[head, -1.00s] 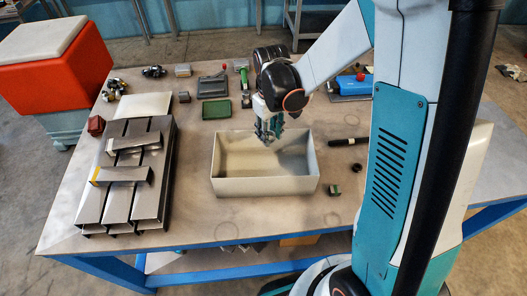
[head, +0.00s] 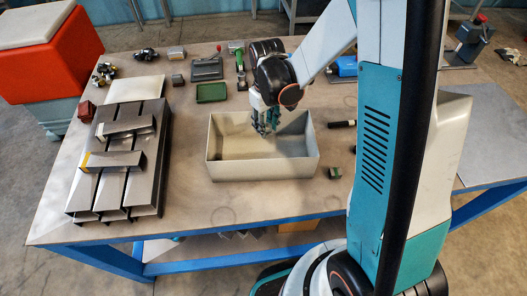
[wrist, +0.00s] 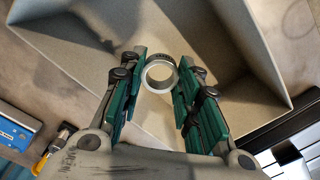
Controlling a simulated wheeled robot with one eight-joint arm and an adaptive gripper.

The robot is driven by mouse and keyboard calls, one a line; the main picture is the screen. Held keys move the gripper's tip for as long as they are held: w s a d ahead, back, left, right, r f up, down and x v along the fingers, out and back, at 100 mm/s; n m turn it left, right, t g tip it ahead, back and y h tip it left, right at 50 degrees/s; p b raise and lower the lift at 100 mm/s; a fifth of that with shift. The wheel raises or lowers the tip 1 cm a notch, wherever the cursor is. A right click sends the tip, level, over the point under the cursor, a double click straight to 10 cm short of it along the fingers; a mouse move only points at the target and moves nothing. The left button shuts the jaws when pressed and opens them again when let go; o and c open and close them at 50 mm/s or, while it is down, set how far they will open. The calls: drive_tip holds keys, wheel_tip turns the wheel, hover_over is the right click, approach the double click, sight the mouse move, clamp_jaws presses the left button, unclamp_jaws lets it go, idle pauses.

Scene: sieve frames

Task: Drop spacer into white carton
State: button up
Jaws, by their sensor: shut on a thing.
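The white carton (head: 263,167) is an open, off-white box standing on the workbench in the head view. Its inside and walls also fill much of the wrist view (wrist: 235,35). The spacer (wrist: 160,73) is a pale metal ring, seen between the fingertips in the wrist view. My gripper (wrist: 159,80) is shut on the spacer, with a green finger on each side of it. In the head view my gripper (head: 266,125) is over the back part of the carton, pointing down. The spacer cannot be made out in the head view.
Metal channels (head: 120,165) lie stacked at the left. A green tray (head: 212,92) and a black-grey device (head: 207,68) are behind the carton. A small green block (head: 335,173) and a black cylinder (head: 342,123) lie to its right. Bare bench shows in front of the carton.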

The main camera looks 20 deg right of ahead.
drive_tip(key=o, duration=1.2)
drive_tip(key=shift+c, duration=0.2)
wheel_tip(320, 180, up, 12)
drive_tip(key=shift+s, duration=0.1)
drive_tip(key=s+f+m+t+b, duration=0.2)
drive_tip(key=s+f+t+b, duration=0.1)
drive_tip(key=s+b, duration=0.4)
drive_tip(key=s+f+m+t+b, duration=0.1)
drive_tip(key=s+f+t+b, duration=0.2)
drive_tip(key=s+b, duration=0.5)
drive_tip(key=shift+s+f+m+t, duration=0.3)
drive_tip(key=shift+s+m+t, duration=0.1)
drive_tip(key=shift+s+t, duration=0.2)
